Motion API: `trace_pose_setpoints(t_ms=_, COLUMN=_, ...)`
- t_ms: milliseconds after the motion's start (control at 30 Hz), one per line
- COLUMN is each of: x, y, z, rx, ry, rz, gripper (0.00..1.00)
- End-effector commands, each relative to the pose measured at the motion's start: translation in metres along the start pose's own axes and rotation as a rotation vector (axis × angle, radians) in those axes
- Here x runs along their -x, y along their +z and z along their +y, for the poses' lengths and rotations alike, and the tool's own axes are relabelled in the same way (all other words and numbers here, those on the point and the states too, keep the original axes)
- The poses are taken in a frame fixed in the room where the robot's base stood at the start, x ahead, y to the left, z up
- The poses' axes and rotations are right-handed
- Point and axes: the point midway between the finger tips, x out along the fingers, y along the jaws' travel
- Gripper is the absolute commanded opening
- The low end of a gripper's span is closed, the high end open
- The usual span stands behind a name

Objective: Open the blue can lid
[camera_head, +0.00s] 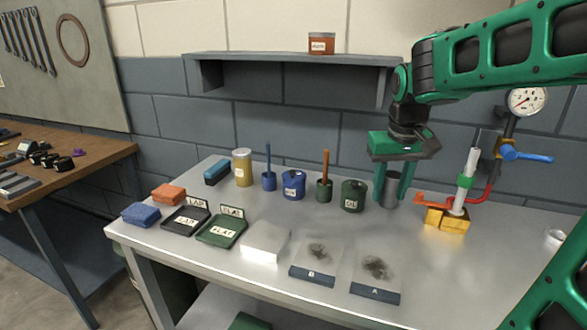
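The blue can (293,185) stands upright near the back middle of the grey table, with a pale label on its front. Its top looks covered by a blue lid (293,174), though the detail is small. My gripper (392,200) points down at the back right, well to the right of the blue can and beyond the dark green can. Its green fingers are apart. A dark grey cylinder (392,187) shows between them; I cannot tell whether they touch it or it stands behind.
A dark green can (354,196), a green pot with a brown handle (324,189) and a blue pot with a blue handle (268,181) flank the blue can. A shelf (290,57) hangs above.

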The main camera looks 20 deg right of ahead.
Motion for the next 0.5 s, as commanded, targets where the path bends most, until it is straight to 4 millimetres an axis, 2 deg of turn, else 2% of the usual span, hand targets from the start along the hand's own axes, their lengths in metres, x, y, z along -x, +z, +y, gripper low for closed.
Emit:
trace_pose_setpoints(t_ms=33, x=0.003, y=-0.034, z=-0.023, rx=0.057, ry=-0.011, rz=0.026, gripper=0.37)
trace_pose_setpoints(t_ms=100, x=0.007, y=-0.075, z=-0.055, rx=0.128, ry=-0.03, rz=0.067, gripper=0.37)
trace_pose_setpoints(t_ms=200, x=0.012, y=-0.124, z=-0.102, rx=0.219, ry=-0.066, rz=0.12, gripper=0.37)
trace_pose_setpoints(t_ms=333, x=0.017, y=-0.166, z=-0.153, rx=0.304, ry=-0.112, rz=0.171, gripper=0.37)
trace_pose_setpoints(t_ms=400, x=0.018, y=-0.18, z=-0.172, rx=0.333, ry=-0.13, rz=0.19, gripper=0.37)
trace_pose_setpoints(t_ms=500, x=0.02, y=-0.192, z=-0.19, rx=0.359, ry=-0.148, rz=0.207, gripper=0.37)
